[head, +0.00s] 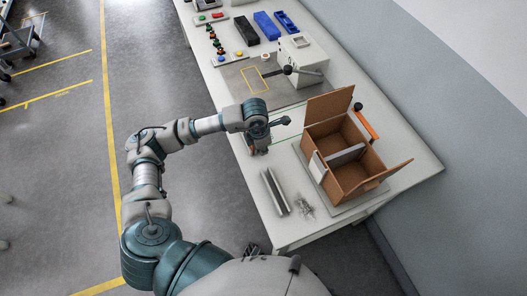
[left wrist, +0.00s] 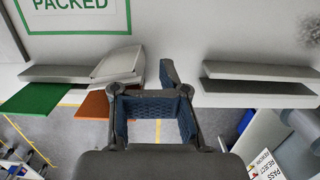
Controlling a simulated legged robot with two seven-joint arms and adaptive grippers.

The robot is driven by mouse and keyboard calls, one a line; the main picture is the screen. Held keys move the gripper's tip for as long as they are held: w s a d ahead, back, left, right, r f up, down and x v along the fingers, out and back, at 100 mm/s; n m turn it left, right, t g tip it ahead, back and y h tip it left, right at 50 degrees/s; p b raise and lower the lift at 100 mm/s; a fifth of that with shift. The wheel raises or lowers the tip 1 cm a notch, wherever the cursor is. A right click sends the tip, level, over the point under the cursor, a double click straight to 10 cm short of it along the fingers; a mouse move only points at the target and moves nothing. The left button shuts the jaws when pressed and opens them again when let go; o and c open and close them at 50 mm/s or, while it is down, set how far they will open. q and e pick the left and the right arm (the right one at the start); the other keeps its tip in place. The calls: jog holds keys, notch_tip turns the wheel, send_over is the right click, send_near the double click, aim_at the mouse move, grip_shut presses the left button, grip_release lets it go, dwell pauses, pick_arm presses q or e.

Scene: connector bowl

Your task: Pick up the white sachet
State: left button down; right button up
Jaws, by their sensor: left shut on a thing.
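My left gripper (head: 260,149) reaches over the table's left edge in the head view. In the left wrist view its fingers (left wrist: 148,85) stand with a gap between their blue pads. The white sachet (left wrist: 117,63) shows as a pale flat piece at the left fingertip, and the gripper is shut on it. Part of the sachet is hidden behind that finger. In the head view the arm covers this spot, so I cannot make out the sachet there. My right gripper does not show clearly in either view.
An open cardboard box (head: 350,188) with a divider stands right of the gripper. Two metal channels (head: 274,191) and small metal parts (head: 304,207) lie nearer. A green panel (left wrist: 32,98) and a PACKED sign (left wrist: 78,12) show in the wrist view. A grey machine (head: 302,62) stands farther back.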

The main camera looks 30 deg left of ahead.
pick_arm(q)
notch_tip(320, 180, up, 8)
jog(key=shift+f, duration=0.25)
jog(key=shift+c, duration=1.9)
grip_release()
